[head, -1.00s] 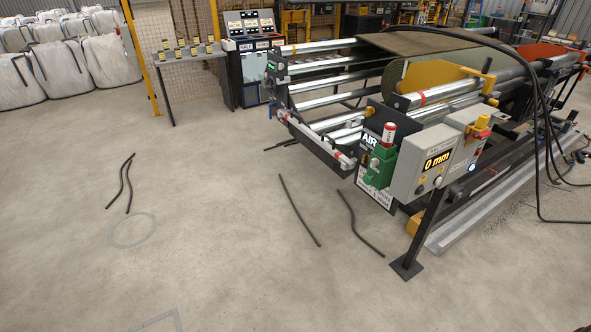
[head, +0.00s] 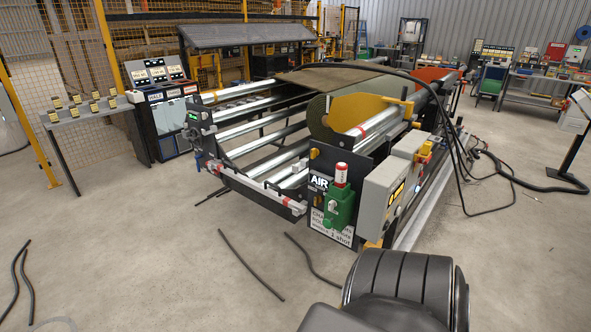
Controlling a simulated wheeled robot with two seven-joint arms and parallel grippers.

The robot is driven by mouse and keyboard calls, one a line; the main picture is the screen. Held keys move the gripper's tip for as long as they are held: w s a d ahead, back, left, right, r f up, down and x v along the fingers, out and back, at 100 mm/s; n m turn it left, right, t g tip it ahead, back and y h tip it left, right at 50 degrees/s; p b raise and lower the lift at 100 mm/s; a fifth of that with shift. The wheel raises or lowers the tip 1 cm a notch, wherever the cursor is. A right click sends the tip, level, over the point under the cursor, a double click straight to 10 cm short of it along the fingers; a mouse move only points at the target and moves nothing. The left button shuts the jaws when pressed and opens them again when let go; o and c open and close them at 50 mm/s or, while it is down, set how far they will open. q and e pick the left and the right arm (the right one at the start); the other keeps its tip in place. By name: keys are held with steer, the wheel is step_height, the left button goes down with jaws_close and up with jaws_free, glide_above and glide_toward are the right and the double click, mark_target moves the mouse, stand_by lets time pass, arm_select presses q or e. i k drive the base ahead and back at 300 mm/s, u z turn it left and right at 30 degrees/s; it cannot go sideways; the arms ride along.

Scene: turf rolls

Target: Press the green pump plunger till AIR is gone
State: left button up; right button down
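The green pump (head: 339,208) is mounted on the near corner of the roller machine, right of centre in the head view. Its plunger (head: 341,175) stands upright on top, with a red and white cap. The AIR sign (head: 321,182) is on a dark panel just left of the pump, partly covered by it. A white notice plate (head: 331,228) with printed text sits below. A dark, rounded arm part of mine shows at the bottom right, in front of the machine. Neither of my grippers is in view.
A grey control box (head: 388,196) stands right of the pump. Black strips (head: 250,265) lie on the floor in front. Black hoses (head: 460,165) loop down at the machine's right side. A shelf of small yellow items (head: 85,112) stands at left.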

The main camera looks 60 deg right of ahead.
mark_target(327, 223)
steer(key=z, duration=0.25)
steer(key=i, duration=0.75)
steer(key=z, duration=0.9)
steer(key=i, duration=0.35)
steer(key=z, duration=0.35)
